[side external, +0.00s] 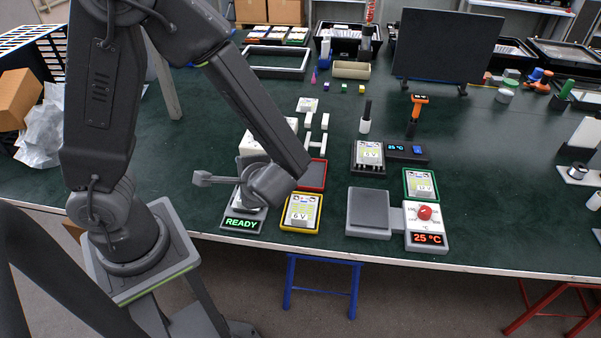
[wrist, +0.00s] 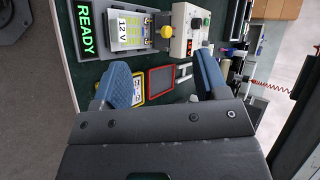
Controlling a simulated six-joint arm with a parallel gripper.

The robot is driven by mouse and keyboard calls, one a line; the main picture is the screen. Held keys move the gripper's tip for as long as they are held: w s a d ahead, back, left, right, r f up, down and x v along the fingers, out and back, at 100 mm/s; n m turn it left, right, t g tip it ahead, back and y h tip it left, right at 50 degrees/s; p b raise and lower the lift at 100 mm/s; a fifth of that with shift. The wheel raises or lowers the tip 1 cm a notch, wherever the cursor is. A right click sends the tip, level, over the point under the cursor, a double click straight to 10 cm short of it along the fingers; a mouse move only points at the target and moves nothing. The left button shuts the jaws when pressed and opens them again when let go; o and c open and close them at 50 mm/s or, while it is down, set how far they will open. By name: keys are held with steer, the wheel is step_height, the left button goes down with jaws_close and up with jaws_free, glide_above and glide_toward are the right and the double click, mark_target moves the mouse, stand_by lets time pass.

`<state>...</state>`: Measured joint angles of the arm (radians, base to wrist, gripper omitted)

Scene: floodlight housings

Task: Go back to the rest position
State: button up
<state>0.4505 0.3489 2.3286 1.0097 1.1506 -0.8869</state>
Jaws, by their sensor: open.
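My gripper (wrist: 157,78) is open in the wrist view. Its two blue-padded fingers stand wide apart with nothing between them. In the side external view my arm's end hangs above the bench near the READY display (side external: 242,224), and its fingers are hard to make out there. A 12 V housing (wrist: 124,30) sits in a grey fixture beside the READY display (wrist: 85,28). An empty red-rimmed tray (wrist: 161,81) lies beyond the gap between the fingers. A yellow-rimmed tray (side external: 287,224) holds a 6 V housing (side external: 301,209), partly hidden by a finger in the wrist view.
A green-rimmed tray (side external: 407,188) holds another housing. A 6 V unit (side external: 369,153) stands behind a bare grey plate (side external: 368,210) and a red-knobbed control box (side external: 425,215). A dark panel (side external: 446,47) stands at the back. The bench's right middle is mostly clear.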

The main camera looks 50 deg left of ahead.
steer(key=s+d+r+n+t+h, duration=0.2)
steer(key=r+h, duration=0.3)
steer(key=r, duration=0.3)
steer(key=s+d+r+n+t+h, duration=0.1)
steer(key=s+d+r+t+h, duration=0.1)
steer(key=r+h, duration=0.3)
step_height(320, 180, up, 4)
steer(key=shift+s+d+r+n+h, duration=0.2)
steer(key=shift+s+d+n+h, duration=0.1)
steer(key=shift+d+n, duration=0.1)
steer(key=shift+c, duration=0.5)
